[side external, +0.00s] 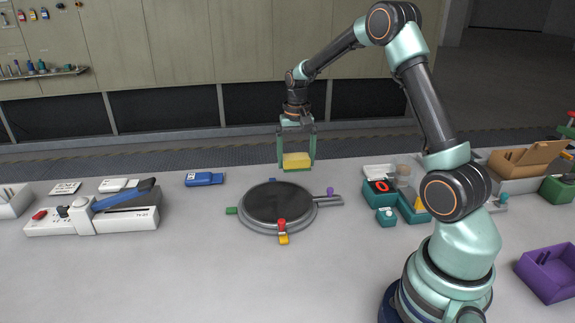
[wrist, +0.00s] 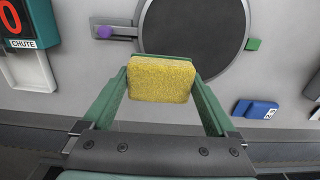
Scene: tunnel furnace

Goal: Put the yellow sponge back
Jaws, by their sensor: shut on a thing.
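The yellow sponge (side external: 297,160) is held between the fingers of my gripper (side external: 297,164), above the far part of the table and behind the round dark plate. In the wrist view the sponge (wrist: 161,79) fills the gap between the two green fingertips of my gripper (wrist: 160,82). A darker green layer shows under the sponge in the side view. No empty place marked for the sponge can be made out for certain.
A round dark plate (side external: 275,203) with coloured knobs lies mid-table. A blue block (side external: 204,179) lies left of it, and a white device with a blue lever (side external: 125,196) further left. Teal boxes (side external: 381,191), a tan box (side external: 525,160) and a purple tray (side external: 550,270) stand right.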

